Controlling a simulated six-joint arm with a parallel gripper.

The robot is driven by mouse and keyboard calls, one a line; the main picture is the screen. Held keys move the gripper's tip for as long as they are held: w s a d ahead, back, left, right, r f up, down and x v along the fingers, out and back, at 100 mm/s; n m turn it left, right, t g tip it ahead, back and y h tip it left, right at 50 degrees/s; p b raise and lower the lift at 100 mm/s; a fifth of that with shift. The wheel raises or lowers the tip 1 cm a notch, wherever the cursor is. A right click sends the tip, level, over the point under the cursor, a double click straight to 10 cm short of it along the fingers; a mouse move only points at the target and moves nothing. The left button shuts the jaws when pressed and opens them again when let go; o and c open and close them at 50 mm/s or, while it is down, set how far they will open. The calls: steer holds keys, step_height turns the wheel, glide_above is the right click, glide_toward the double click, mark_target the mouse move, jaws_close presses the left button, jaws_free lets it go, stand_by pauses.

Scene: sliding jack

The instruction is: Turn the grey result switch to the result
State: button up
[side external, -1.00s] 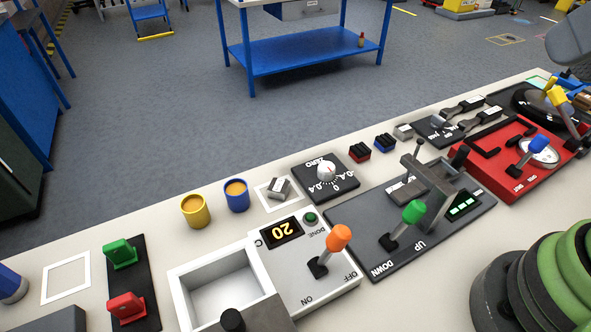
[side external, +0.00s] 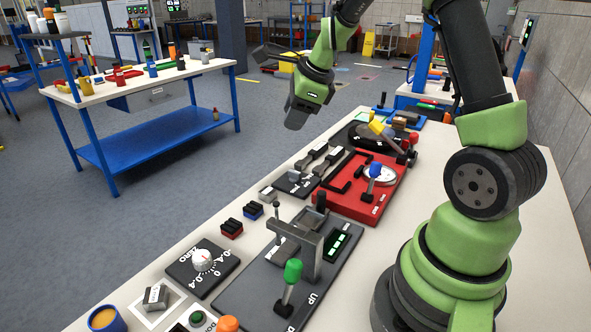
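A small grey switch (side external: 295,174) stands on a black panel (side external: 283,186) near the far-left edge of the bench, and looks like the grey result switch. Two dark pieces with pale labels, a nearer-left one (side external: 318,150) and a right one (side external: 333,157), lie at the panel's far end. The switch is too small here to tell which way it points. My gripper (side external: 297,118) hangs in the air below the green wrist, up and away from the panel. Its fingers are not clear, and I see nothing held in it.
A red panel with a blue lever (side external: 373,171) lies right of the black panel. A grey block (side external: 155,295) sits in a white square.

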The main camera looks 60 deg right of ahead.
mark_target(294, 171)
steer(key=w+d+f+m, duration=0.1)
steer(key=d+f+m, duration=0.1)
steer(key=f, duration=0.4)
steer(key=w+d+f+m, duration=0.1)
steer(key=d+f+m, duration=0.1)
steer(key=f, duration=0.4)
steer(key=w+d+f+m, duration=0.2)
steer(key=d+f+m, duration=0.1)
steer(key=f, duration=0.3)
steer(key=shift+w+f+g, duration=0.1)
steer(key=shift+f+g, duration=0.05)
steer(key=shift+g, duration=0.15)
jaws_close()
